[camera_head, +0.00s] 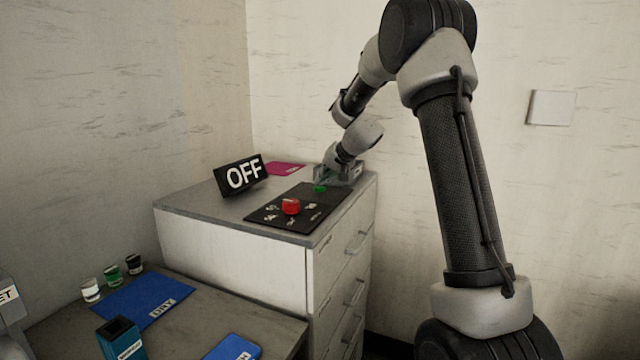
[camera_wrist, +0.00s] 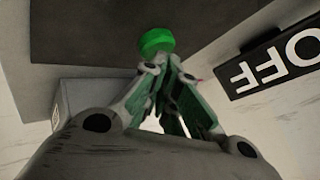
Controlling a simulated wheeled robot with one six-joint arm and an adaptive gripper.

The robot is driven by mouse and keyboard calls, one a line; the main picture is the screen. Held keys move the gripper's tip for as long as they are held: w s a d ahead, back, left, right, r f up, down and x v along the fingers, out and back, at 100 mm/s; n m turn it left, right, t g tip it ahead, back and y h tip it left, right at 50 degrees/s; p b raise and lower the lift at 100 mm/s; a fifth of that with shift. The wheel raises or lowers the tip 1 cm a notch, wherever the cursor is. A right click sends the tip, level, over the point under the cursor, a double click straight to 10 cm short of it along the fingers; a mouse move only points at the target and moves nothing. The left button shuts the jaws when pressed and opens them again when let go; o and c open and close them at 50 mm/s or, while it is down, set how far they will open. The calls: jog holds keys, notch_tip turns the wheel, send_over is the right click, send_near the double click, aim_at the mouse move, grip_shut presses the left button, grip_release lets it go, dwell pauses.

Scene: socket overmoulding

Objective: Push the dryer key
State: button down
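A black control panel (camera_head: 302,207) lies on top of the grey cabinet. It carries a round red button (camera_head: 291,206) near its front and a smaller green button (camera_head: 320,188) near its back right corner. My gripper (camera_head: 328,179) is low over the back right of the panel, close to the green button. In the wrist view the gripper's fingers (camera_wrist: 168,78) converge and look shut, with nothing seen between them. The green button (camera_wrist: 156,40) shows just past the fingertips. Whether they touch it I cannot tell. A black sign (camera_head: 241,174) reads "OFF"; it also shows in the wrist view (camera_wrist: 280,64).
A magenta sheet (camera_head: 286,168) lies behind the panel. The cabinet (camera_head: 232,261) has drawers with handles on its right side. A lower table (camera_head: 190,337) at front left holds a blue "DRY" mat (camera_head: 140,298) and several small containers. Walls stand close behind.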

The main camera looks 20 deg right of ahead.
jog(key=shift+s+a+f, duration=0.15)
jog(key=shift+f, duration=0.25)
jog(key=shift+r, duration=0.6)
jog(key=shift+w+r, duration=0.2)
jog(key=shift+r, duration=2.45)
